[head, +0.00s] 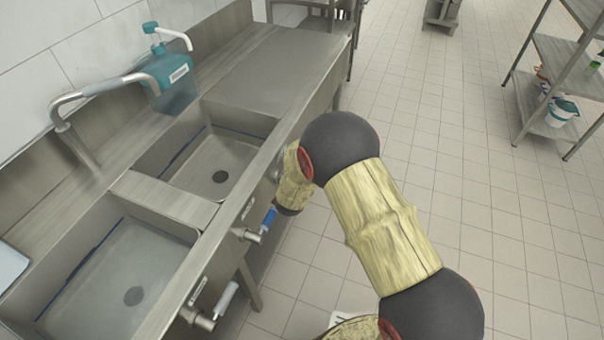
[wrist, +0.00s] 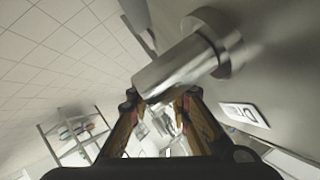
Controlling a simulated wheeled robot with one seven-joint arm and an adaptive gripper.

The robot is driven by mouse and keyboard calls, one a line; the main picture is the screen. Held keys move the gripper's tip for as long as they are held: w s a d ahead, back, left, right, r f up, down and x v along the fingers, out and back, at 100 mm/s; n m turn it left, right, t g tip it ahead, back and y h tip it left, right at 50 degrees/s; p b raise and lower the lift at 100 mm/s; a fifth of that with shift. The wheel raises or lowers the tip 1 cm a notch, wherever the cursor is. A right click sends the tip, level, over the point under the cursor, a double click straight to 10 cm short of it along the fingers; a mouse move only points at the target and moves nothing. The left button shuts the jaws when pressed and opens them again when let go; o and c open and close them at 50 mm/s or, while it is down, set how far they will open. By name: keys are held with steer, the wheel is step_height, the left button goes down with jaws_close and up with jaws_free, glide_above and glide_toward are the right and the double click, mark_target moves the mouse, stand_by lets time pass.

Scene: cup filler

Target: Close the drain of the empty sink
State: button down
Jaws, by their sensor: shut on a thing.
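Two steel sink basins sit in the counter in the head view: a near one (head: 125,270) and a far one (head: 215,155). Each shows a dark round drain in its floor, the near drain (head: 134,296) and the far drain (head: 220,177). I cannot tell for sure whether either holds water. In the wrist view my gripper (wrist: 160,101) is shut on a metal valve (wrist: 180,68), a thick cylinder standing out from the counter's front panel. In the head view the arm hides my fingertips by the counter front beside the far basin.
A blue-handled valve (head: 268,221) and a pale-handled valve (head: 226,298) stick out of the front panel. A faucet (head: 100,87) and a teal soap dispenser (head: 172,75) stand at the back. A wire-frame shelf (head: 560,65) is at the right. The tiled floor between is clear.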

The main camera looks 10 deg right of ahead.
steer(key=shift+r+t+h+b, duration=0.25)
steer(key=shift+t+h+b, duration=0.05)
steer(key=shift+t+b, duration=0.1)
steer(key=shift+r, duration=0.1)
steer(key=c, duration=1.9)
jaws_free()
steer(key=shift+r, duration=0.1)
step_height(320, 180, up, 10)
steer(key=shift+f, duration=0.1)
